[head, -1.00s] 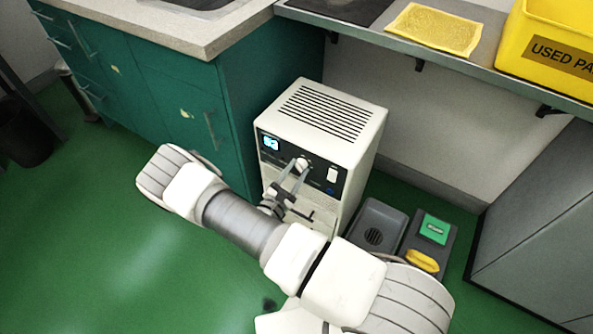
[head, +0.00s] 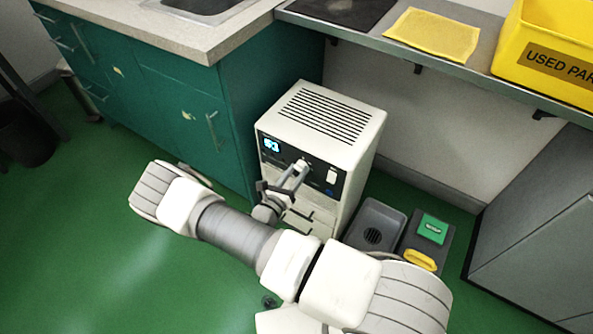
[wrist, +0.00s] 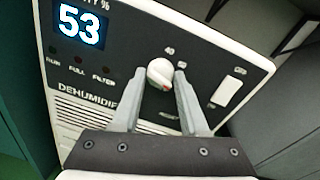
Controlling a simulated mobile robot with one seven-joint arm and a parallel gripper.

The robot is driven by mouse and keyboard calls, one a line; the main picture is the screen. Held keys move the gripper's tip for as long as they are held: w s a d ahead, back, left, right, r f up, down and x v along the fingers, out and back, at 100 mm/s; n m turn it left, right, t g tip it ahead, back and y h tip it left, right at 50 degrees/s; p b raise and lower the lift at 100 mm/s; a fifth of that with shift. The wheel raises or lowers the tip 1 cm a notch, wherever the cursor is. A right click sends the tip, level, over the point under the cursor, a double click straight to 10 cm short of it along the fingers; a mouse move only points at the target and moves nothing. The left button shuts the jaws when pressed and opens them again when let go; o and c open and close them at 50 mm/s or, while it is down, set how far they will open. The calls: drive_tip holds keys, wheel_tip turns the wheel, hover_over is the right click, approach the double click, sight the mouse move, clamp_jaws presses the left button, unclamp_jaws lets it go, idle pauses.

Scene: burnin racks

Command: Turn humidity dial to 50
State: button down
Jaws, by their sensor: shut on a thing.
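The dehumidifier (head: 343,122) is a white box on the floor with a black front panel. Its display (wrist: 80,25) reads 53 in the wrist view; it also shows in the head view (head: 271,145). The white humidity dial (wrist: 160,73) sits on the panel, with small marks above and right of it. A small reddish mark shows on the dial's lower right. My gripper (wrist: 160,80) is shut on the dial, one fingertip on each side. In the head view my gripper (head: 299,170) reaches the panel from the front, and the fingers partly hide the dial.
A white rocker switch (wrist: 226,91) is on the panel right of the dial. A green cabinet (head: 180,110) stands left of the unit. Grey trays (head: 377,222) lie on the floor to its right. A shelf (head: 455,69) with a yellow bin (head: 550,45) is above right.

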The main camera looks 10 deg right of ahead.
drive_tip(key=n, duration=0.5)
drive_tip(key=n+g, duration=0.1)
drive_tip(key=n, duration=0.4)
drive_tip(key=shift+h, duration=0.4)
drive_tip(key=shift+n, duration=0.3)
drive_tip(key=shift+c, duration=2.2)
unclamp_jaws()
drive_tip(key=shift+a, duration=0.15)
drive_tip(key=p+v, duration=0.3)
drive_tip(key=v, duration=1.4)
drive_tip(key=shift+s, duration=0.2)
drive_tip(key=shift+r, duration=0.1)
